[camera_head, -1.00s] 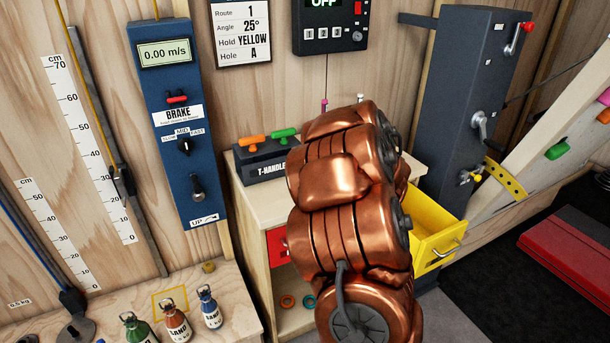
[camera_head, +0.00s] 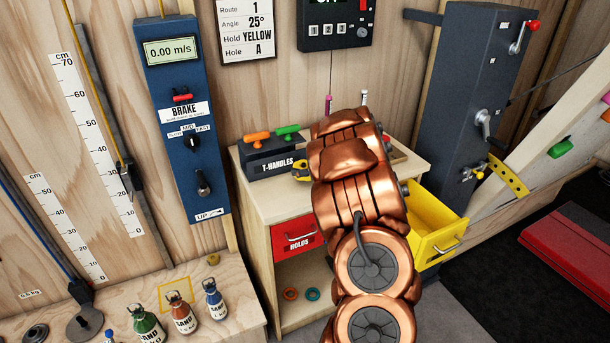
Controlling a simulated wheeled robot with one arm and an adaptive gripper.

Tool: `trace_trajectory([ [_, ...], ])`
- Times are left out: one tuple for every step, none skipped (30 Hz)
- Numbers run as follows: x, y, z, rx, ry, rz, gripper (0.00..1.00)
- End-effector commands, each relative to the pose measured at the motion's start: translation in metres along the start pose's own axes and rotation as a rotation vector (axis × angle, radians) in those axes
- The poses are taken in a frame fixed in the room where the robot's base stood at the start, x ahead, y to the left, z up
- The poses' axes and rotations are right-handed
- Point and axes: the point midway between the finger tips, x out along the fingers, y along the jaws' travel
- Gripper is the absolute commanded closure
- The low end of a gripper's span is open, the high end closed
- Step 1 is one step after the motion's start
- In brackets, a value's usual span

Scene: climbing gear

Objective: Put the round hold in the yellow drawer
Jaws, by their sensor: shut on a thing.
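The yellow drawer (camera_head: 447,243) is pulled open on the right side of the wooden cabinet; part of its inside shows beside my copper arm. My arm stands in front of the cabinet and covers much of its top and front. My gripper is hidden behind the arm, so I cannot see its fingers or anything in them. I cannot make out a round hold in view.
A red drawer (camera_head: 297,238) labelled HOLDS is shut. A T-handles block (camera_head: 275,155) and a small yellow-black object (camera_head: 301,171) are on the cabinet top. Sand bottles (camera_head: 183,313) stand on the left bench. A dark grey post (camera_head: 465,90) rises behind the drawer.

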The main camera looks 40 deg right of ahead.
Motion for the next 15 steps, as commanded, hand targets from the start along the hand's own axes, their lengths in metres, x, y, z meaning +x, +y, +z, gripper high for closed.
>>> trace_trajectory([
  [0.003, 0.000, 0.006, 0.003, -0.003, -0.001, 0.78],
  [0.004, -0.001, 0.010, 0.001, -0.003, -0.001, 0.78],
  [0.006, -0.001, 0.013, 0.001, -0.002, -0.001, 0.78],
  [0.007, -0.001, 0.016, 0.000, -0.002, -0.002, 0.78],
  [0.008, -0.001, 0.018, 0.000, -0.001, -0.002, 0.78],
  [0.010, -0.001, 0.020, -0.001, 0.000, -0.001, 0.78],
  [0.010, -0.001, 0.022, -0.001, 0.001, -0.001, 0.78],
  [0.011, -0.001, 0.023, -0.001, 0.001, -0.001, 0.78],
  [0.011, -0.001, 0.023, -0.001, 0.002, -0.001, 0.78],
  [0.011, 0.000, 0.024, -0.001, 0.002, -0.001, 0.78],
  [0.011, 0.000, 0.024, -0.002, 0.002, -0.001, 0.78],
  [0.011, 0.000, 0.024, -0.002, 0.002, -0.001, 0.78],
  [0.011, 0.000, 0.024, -0.002, 0.002, 0.000, 0.78],
  [0.011, 0.000, 0.023, -0.002, 0.002, 0.000, 0.78],
  [0.011, 0.000, 0.024, -0.002, 0.002, 0.000, 0.78],
])
